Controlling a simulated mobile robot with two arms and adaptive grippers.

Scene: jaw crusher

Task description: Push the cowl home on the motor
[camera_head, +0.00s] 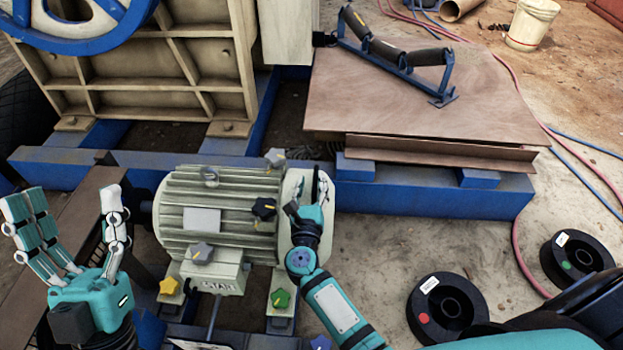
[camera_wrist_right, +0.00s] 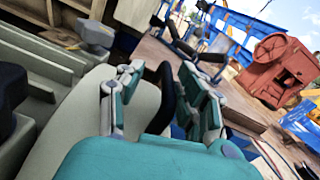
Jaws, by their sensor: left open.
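The motor (camera_head: 215,215) is a pale ribbed body on the blue frame. The pale cowl (camera_head: 291,187) is at its right end; whether it sits fully against the motor I cannot tell. My right gripper (camera_head: 309,197) is at the cowl's outer right side. In the right wrist view its fingers (camera_wrist_right: 160,98) stand apart, with a dark curved bar (camera_wrist_right: 167,90) between them and the pale cowl surface (camera_wrist_right: 75,125) to the left. Whether they grip the bar is unclear. My left gripper (camera_head: 78,230) is open and empty, fingers up, left of the motor.
A brown plate (camera_head: 430,105) bears a blue roller frame (camera_head: 400,62). Two black spools (camera_head: 447,306) (camera_head: 577,257) lie on the ground at right.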

